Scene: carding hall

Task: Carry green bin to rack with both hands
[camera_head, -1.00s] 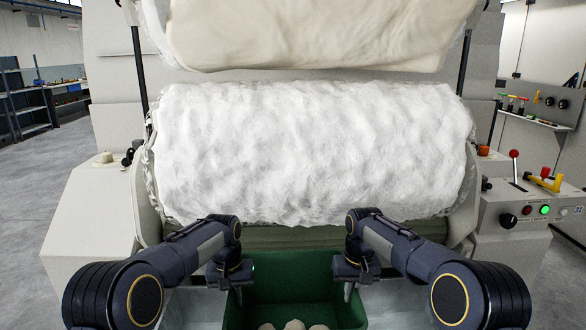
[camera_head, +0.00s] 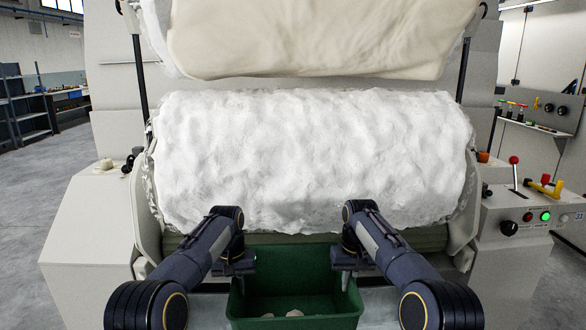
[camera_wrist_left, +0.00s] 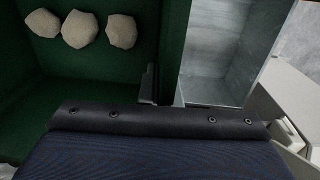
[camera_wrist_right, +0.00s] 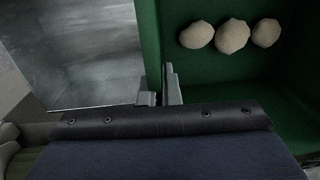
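The green bin (camera_head: 300,280) is low in the middle of the head view, with several pale fibre balls (camera_head: 294,312) inside. The left wrist view shows its green floor (camera_wrist_left: 95,75) and balls. My left gripper (camera_head: 236,272) is at the bin's left side wall, with one dark finger inside; its other finger is mostly hidden. My right gripper (camera_head: 346,278) is at the right side wall, and in the right wrist view its fingers (camera_wrist_right: 160,92) straddle that wall closely. Both look shut on the bin.
A carding machine with a white fleecy roll (camera_head: 310,160) fills the space ahead. A control panel (camera_head: 535,214) with a red-knobbed lever stands at right. A grey metal surface (camera_wrist_right: 80,55) lies beside and below the bin. Blue shelving (camera_head: 30,115) is far left.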

